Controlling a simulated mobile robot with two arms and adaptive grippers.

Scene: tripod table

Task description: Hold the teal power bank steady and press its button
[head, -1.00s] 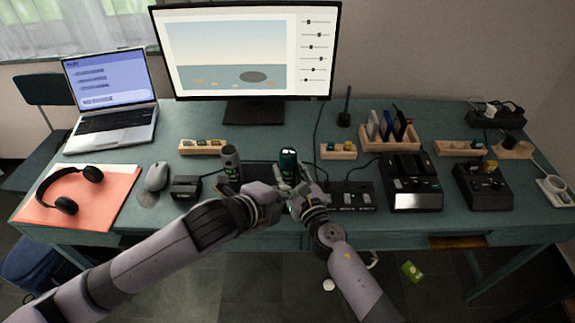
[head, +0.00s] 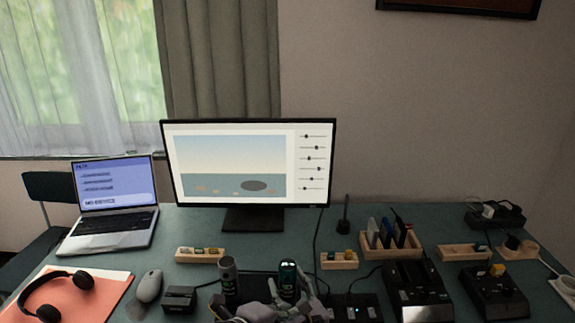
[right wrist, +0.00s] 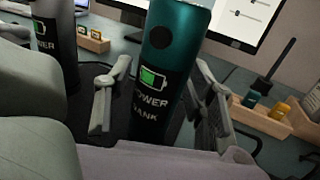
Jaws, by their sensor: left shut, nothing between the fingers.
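The teal power bank (head: 288,281) stands upright on the table in front of the monitor. In the right wrist view the teal power bank (right wrist: 160,75) fills the middle, with a green battery mark, printed lettering and a dark round spot near its top. My right gripper (head: 300,305) is at its near side. In the wrist view my right gripper (right wrist: 160,100) is open, one finger on each side of the bank, with a gap at the left finger. My left gripper (head: 255,313) is shut and empty, low and left of the bank, partly cut off by the picture edge.
A grey power bank (head: 229,276) stands just left of the teal one. A black charger box (head: 179,298) and mouse (head: 149,286) lie further left. Wooden holders (head: 339,260) and black devices (head: 418,285) crowd the right. The monitor (head: 248,160) stands behind.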

